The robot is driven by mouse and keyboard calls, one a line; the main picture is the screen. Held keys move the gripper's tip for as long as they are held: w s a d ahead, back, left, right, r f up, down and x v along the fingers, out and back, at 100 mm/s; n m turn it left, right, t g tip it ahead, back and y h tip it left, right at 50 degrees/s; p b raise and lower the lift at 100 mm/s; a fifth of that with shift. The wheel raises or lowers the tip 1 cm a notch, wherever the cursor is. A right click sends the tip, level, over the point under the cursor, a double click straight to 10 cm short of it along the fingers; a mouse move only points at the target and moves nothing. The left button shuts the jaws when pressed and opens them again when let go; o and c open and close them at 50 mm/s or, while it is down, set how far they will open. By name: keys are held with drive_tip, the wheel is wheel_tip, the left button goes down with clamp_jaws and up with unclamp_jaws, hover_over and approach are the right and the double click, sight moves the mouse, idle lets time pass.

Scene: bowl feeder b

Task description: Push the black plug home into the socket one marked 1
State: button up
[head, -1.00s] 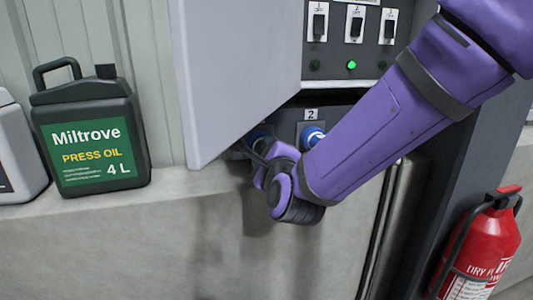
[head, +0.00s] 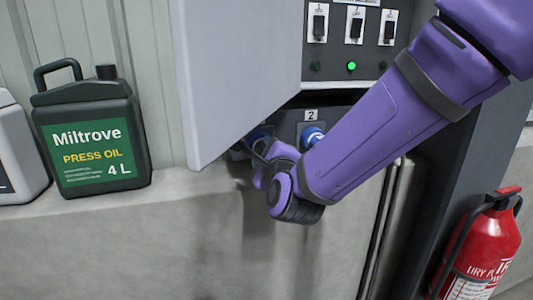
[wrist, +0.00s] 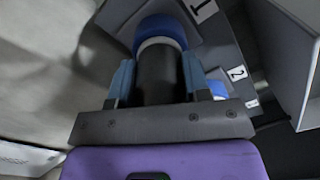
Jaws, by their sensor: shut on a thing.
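The black plug (wrist: 158,80) is between the two fingers of my gripper (wrist: 157,72) in the wrist view. My gripper is shut on it. The plug's far end meets the pale ring of the blue socket one (wrist: 160,27), in line with it as far as I can see; how deep it sits is hidden. The label 1 (wrist: 204,9) is beside this socket. In the head view my gripper (head: 262,168) is under the grey panel's edge, just below the blue of socket one (head: 262,132), and my wrist hides most of the plug.
Socket two (head: 312,136), marked 2, is just right of socket one, close to my forearm. A large grey panel (head: 235,75) overhangs at the left. Switches (head: 355,28) and a green lamp (head: 351,66) are above. An oil can (head: 92,135) and a fire extinguisher (head: 485,245) stand aside.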

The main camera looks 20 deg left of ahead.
drive_tip(key=shift+w+r, duration=0.1)
drive_tip(key=o, duration=1.3)
drive_tip(key=v, duration=1)
drive_tip(key=w+d+r+n+g+h, duration=0.15)
drive_tip(key=d+n, duration=0.35)
drive_tip(key=d, duration=0.5)
drive_tip(key=d+r+n+g+h, duration=0.3)
drive_tip(key=d+n, duration=0.3)
drive_tip(key=d, duration=0.5)
drive_tip(key=s+d+n+g+h, duration=0.1)
drive_tip(key=s+d+n, duration=0.1)
drive_tip(key=s+d, duration=0.3)
drive_tip(key=s+d+n+g+h, duration=0.2)
drive_tip(key=s+d, duration=0.3)
drive_tip(key=d, duration=0.3)
drive_tip(key=s+d+n+g+h, duration=0.2)
drive_tip(key=s+d, duration=0.3)
drive_tip(key=d, duration=0.2)
drive_tip(key=shift+s+d+f+n+g, duration=0.15)
drive_tip(key=shift+s+d+n+g, duration=0.1)
drive_tip(key=shift+s+d+n, duration=0.05)
